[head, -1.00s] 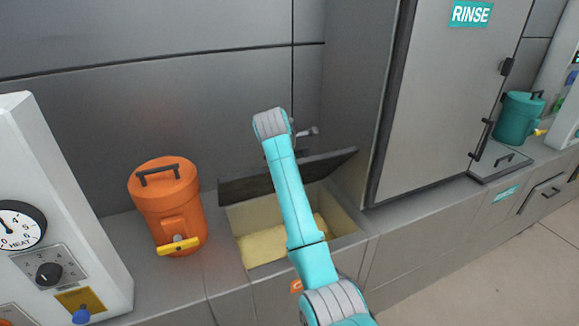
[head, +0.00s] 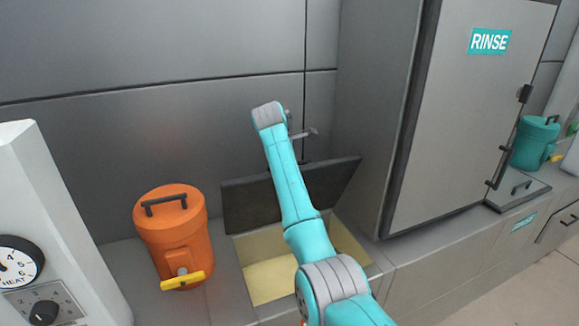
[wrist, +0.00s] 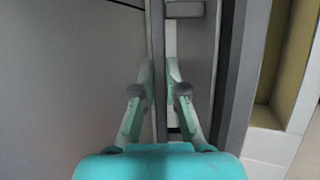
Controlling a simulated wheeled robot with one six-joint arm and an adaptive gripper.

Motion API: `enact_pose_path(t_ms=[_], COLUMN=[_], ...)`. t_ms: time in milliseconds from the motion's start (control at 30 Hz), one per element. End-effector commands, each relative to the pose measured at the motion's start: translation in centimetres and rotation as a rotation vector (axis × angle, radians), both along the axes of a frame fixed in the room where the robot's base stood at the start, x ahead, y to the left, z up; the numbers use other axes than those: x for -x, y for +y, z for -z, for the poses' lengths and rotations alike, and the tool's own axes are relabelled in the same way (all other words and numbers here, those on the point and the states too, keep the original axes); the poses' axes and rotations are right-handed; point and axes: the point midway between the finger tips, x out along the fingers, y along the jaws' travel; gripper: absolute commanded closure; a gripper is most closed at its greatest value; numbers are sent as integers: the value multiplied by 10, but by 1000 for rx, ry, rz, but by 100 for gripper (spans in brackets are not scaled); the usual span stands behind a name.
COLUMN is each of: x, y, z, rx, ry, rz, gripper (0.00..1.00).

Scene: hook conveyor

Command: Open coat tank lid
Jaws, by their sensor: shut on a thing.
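The coat tank lid (head: 250,204) is a dark panel standing steeply raised along the back of the open coat tank (head: 239,246). Pale yellow contents show inside the tank. In the wrist view, my gripper (wrist: 159,78) is closed around the lid's grey bar handle (wrist: 158,40), one finger on each side. The lid's grey face (wrist: 197,50) lies beside the handle, and the tank's yellowish inside (wrist: 293,50) shows at the right.
An orange drum (head: 172,235) with a yellow tap stands left of the tank. A white control panel (head: 60,230) is farther left. The tall RINSE cabinet (head: 465,120) stands close on the right, with a teal drum (head: 532,145) beyond. A grey wall is behind.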

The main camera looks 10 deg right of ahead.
Motion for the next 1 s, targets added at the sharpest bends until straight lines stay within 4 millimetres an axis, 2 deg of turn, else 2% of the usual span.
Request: enact_pose_path(t_ms=[100, 133, 233, 533, 667, 1000], x=[0, 0, 0, 1, 4, 30], y=[-1, -1, -1, 0, 3, 23], z=[2, 2, 2, 0, -7, -61], rx=[1, 1, 1, 0, 0, -1], ry=[3, 3, 3, 1, 0, -3], rz=[1, 1, 1, 0, 0, -1], gripper=[100, 86, 62, 62, 62, 62])
